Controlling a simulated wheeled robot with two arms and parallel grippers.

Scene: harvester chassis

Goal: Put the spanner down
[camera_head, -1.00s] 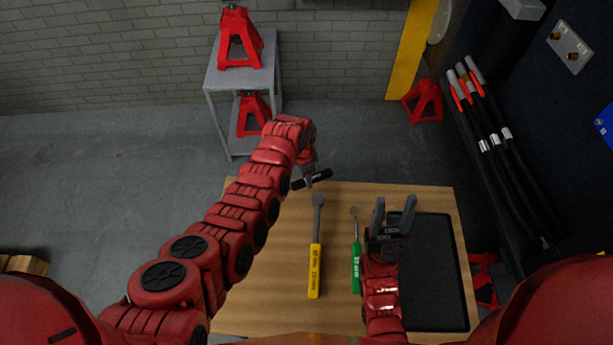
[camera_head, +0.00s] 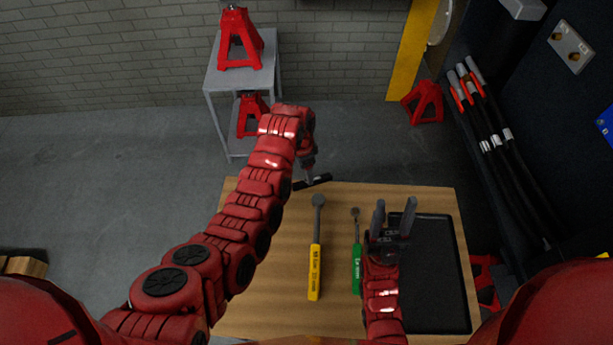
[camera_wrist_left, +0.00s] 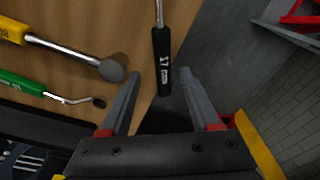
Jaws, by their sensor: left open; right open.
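The spanner (camera_wrist_left: 163,52) has a black handle marked 17 and a thin metal shaft. In the left wrist view it lies along the wooden table top (camera_wrist_left: 140,30), its handle end near the table's edge; its far end is cut off by the frame. In the head view its black handle (camera_head: 314,182) is at the far edge of the table, partly behind my left gripper (camera_head: 309,176). My left gripper (camera_wrist_left: 160,72) is open, with its fingertips either side of the handle end and apart from it. My right gripper (camera_head: 395,203) is open and empty above the table.
A yellow-handled tool (camera_head: 315,268) and a green-handled tool (camera_head: 356,265) lie on the table. A black tray or mat (camera_head: 435,285) is at the right. Red jack stands (camera_head: 240,40) stand on a grey shelf behind. The table's left part is clear.

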